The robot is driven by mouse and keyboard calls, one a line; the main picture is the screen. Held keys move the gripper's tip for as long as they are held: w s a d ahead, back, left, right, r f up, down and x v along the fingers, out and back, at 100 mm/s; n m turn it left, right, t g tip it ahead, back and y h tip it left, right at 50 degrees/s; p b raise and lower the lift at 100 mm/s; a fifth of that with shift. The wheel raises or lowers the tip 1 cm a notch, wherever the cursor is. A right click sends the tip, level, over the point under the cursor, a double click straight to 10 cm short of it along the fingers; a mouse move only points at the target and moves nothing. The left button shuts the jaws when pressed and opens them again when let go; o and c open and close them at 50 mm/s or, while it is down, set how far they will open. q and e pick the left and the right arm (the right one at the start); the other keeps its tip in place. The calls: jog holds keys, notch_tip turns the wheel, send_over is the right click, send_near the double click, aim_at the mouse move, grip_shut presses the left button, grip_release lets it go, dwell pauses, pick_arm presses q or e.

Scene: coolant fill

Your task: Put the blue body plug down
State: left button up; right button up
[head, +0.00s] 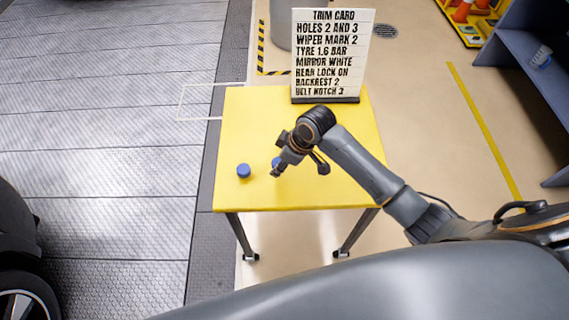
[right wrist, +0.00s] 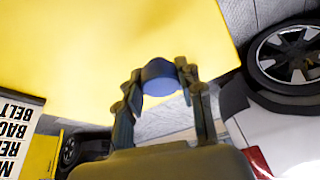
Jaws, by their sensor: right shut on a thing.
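My right gripper (head: 279,168) is over the front part of the yellow table (head: 320,190). It is shut on a blue plug (head: 276,161), partly hidden by the fingers in the head view. In the right wrist view the plug (right wrist: 160,77) sits between the two fingertips (right wrist: 160,72). I cannot tell whether it touches the table top. A second blue plug (head: 243,171) stands on the table a little to the left, near the front left corner; I cannot make it out separately in the wrist view. My left gripper is not in view.
A trim card (head: 332,55) stands at the back of the table. The table top (head: 245,115) is clear at the left and back left. A car wheel (head: 18,300) shows at the lower left. A blue-grey shelf (head: 520,50) stands at the right.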

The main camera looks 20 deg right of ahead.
aim_at(284, 174)
jog(key=shift+w+d+f, duration=0.25)
jog(key=shift+w+f, duration=0.05)
jog(key=shift+f, duration=0.15)
jog(key=shift+w+d+f, duration=0.25)
jog(key=shift+w+f, duration=0.05)
jog(key=shift+f, duration=0.15)
jog(key=shift+w+d+f, duration=0.1)
jog(key=shift+d+f, duration=0.05)
jog(key=shift+f, duration=0.1)
notch_tip(284, 174, down, 3)
jog(key=shift+w+d+p, duration=0.1)
jog(key=shift+d+p, duration=0.05)
jog(key=shift+p, duration=0.45)
jog(key=shift+f, duration=0.2)
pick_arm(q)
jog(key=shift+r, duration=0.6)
